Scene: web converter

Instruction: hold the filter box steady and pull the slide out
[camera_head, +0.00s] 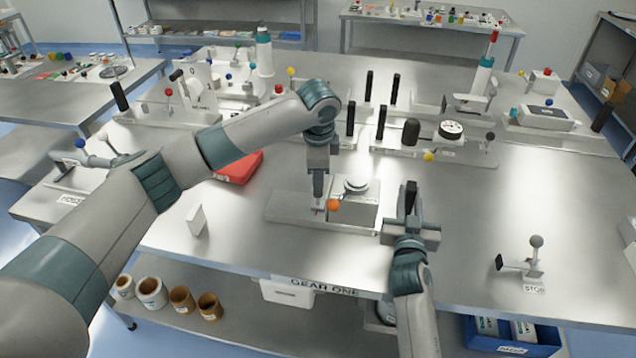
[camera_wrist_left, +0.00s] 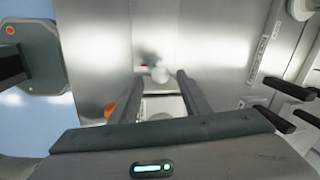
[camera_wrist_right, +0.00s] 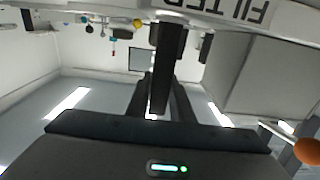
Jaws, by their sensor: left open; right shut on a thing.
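The filter box (camera_head: 364,214) is a grey metal block with a round light cap on top, on a low base plate in the middle of the table. My left gripper (camera_head: 318,203) points down at the box's left part. In the left wrist view its fingers (camera_wrist_left: 162,84) are apart, with part of the box showing between them. My right gripper (camera_head: 411,212) is to the right of the box, shut on the upright black slide handle (camera_head: 411,194). The handle (camera_wrist_right: 160,80) stands between its fingers in the right wrist view, with FILTER lettering above. The slide's inner part is hidden.
An orange ball knob (camera_head: 333,205) is close beside my left fingers. A red tray (camera_head: 238,168) lies behind my left arm. A small white block (camera_head: 196,220) stands left of the box. A STOP lever (camera_head: 536,258) is at right. Bare table separates them.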

